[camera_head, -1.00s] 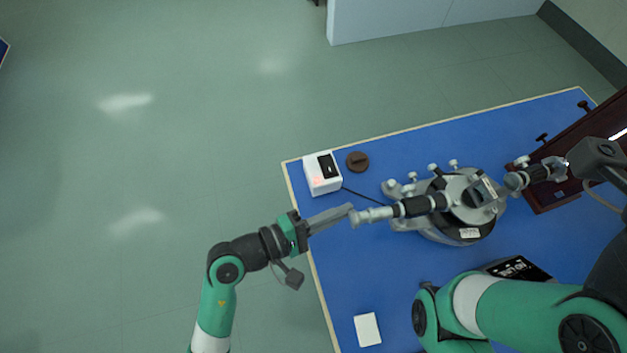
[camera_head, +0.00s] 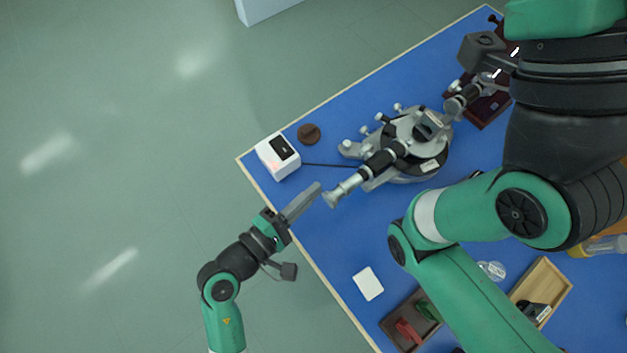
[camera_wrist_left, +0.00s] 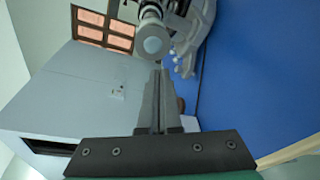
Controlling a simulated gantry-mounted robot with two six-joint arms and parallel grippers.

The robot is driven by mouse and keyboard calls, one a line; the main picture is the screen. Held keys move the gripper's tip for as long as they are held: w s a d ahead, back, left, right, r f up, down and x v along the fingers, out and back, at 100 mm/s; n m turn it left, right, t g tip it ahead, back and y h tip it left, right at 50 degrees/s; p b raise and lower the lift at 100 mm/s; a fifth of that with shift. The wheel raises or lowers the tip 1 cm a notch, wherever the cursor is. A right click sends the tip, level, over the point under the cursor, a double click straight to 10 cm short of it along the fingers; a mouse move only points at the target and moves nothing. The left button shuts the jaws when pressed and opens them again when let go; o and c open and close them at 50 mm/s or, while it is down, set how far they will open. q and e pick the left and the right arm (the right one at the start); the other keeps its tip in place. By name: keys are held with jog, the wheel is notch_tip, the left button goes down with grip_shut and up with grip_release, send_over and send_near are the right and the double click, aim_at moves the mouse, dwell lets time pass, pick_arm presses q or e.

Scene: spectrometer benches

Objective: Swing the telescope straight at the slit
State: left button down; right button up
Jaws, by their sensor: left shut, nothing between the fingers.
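The spectrometer (camera_head: 428,158) stands on the blue bench. Its telescope (camera_head: 382,160) is a black and silver tube on the left side, with its eyepiece end toward my left gripper. The collimator (camera_head: 456,104) is on the opposite side, roughly in line with the telescope. The slit itself is too small to make out. My left gripper (camera_head: 318,187) is shut and empty, its tips close beside the eyepiece end; I cannot tell if they touch. In the left wrist view the round eyepiece (camera_wrist_left: 152,44) shows just beyond the shut fingers (camera_wrist_left: 157,75). My right gripper is out of view.
A white box (camera_head: 277,157) with a dark display and a brown round piece (camera_head: 309,134) sit near the bench corner. A white card (camera_head: 368,283) and a tray (camera_head: 397,325) lie nearer the front. My right arm covers much of the bench's right side.

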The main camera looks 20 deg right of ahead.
pick_arm(q)
jog(key=f+p+v, duration=0.1)
jog(key=v, duration=0.8)
jog(key=shift+a, duration=0.45)
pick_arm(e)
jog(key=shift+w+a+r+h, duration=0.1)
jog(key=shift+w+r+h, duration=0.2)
pick_arm(q)
jog(key=shift+w+d+r, duration=0.1)
jog(key=shift+w, duration=0.05)
